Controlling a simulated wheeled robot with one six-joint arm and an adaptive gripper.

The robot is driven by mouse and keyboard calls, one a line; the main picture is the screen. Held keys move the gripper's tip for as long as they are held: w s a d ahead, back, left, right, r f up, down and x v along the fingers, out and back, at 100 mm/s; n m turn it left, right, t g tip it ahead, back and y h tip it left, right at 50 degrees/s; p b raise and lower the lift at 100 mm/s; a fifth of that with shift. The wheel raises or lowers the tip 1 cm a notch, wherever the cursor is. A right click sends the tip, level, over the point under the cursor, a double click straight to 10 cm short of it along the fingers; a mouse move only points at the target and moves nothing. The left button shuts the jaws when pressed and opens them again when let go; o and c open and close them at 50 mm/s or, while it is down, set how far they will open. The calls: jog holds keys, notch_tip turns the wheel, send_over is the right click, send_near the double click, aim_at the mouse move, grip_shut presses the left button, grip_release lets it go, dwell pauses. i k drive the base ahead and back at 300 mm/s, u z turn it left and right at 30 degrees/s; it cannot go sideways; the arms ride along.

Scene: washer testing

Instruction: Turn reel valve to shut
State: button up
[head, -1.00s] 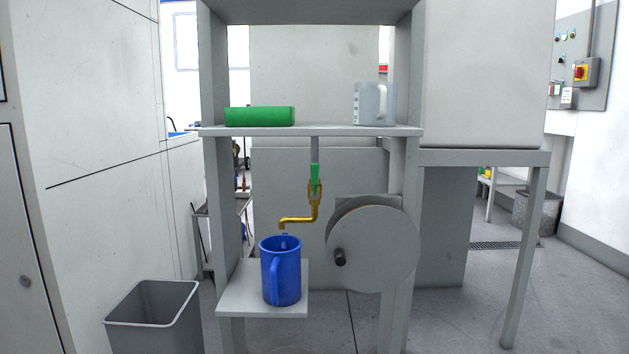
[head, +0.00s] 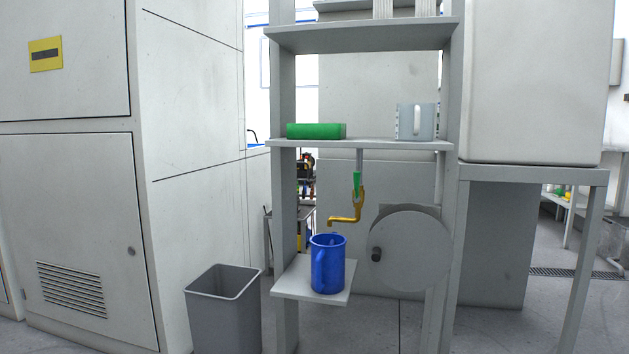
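The valve is a brass tap (head: 346,219) with a green handle (head: 357,185), hanging under the middle shelf of a grey rack. The handle stands about upright, in line with the pipe above it. A grey round reel (head: 412,250) with a dark knob (head: 376,254) is mounted to the right of the tap. A blue mug (head: 327,264) stands on a small low shelf (head: 286,284) below the spout. Whether water runs is too small to tell. My gripper is not in view.
A green block (head: 316,131) and a clear measuring jug (head: 415,121) stand on the middle shelf (head: 380,145). A grey bin (head: 222,305) stands on the floor left of the rack, beside a large cabinet (head: 65,220). Floor shows between the rack and the right-hand table (head: 540,175).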

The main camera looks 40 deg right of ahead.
aim_at(356, 174)
jog(key=u, duration=0.35)
jog(key=i, duration=0.7)
jog(key=z, duration=1.45)
